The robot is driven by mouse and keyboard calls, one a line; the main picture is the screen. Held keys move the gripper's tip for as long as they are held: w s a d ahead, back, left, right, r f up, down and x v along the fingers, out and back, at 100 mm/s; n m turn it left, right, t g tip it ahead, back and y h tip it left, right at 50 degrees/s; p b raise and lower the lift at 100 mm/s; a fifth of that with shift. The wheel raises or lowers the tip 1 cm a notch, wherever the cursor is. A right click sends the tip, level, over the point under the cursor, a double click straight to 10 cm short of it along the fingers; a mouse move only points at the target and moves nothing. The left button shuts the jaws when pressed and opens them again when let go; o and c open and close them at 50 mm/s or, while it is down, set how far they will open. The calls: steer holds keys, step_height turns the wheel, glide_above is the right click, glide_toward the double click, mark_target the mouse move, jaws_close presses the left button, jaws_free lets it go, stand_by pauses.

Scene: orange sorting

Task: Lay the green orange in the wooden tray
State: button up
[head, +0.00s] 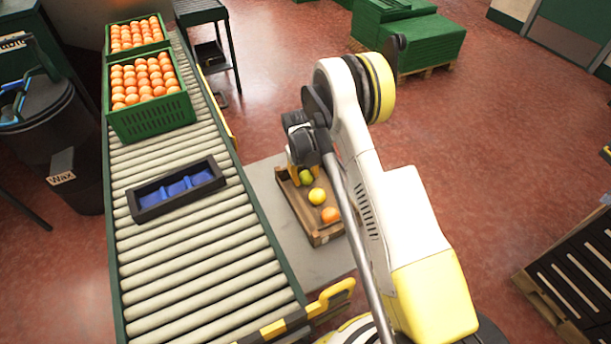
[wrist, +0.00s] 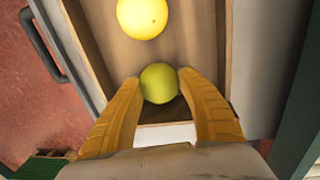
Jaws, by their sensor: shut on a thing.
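The wooden tray (head: 296,213) lies on a grey surface right of the conveyor. The green orange (head: 306,176) is at the tray's far end in the head view, between the yellow fingers of my gripper (wrist: 159,80). In the wrist view the green orange (wrist: 159,83) has a finger against each side, so my gripper is shut on it. It is within the tray's outline; I cannot tell whether it touches the tray floor. A yellow fruit (head: 317,196) and an orange one (head: 330,215) lie in the tray in a row with it.
The roller conveyor (head: 200,262) runs along the left, carrying a black tray with blue inserts (head: 177,189) and green crates (head: 152,118) full of oranges. A yellow-and-black rail (head: 330,298) is near the tray's front end. Green stacks (head: 430,42) stand far behind; open floor lies right.

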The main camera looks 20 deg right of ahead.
steer(key=o, duration=1.8)
steer(key=shift+f, duration=0.1)
steer(key=shift+r+p, duration=1.9)
steer(key=shift+r, duration=2.15)
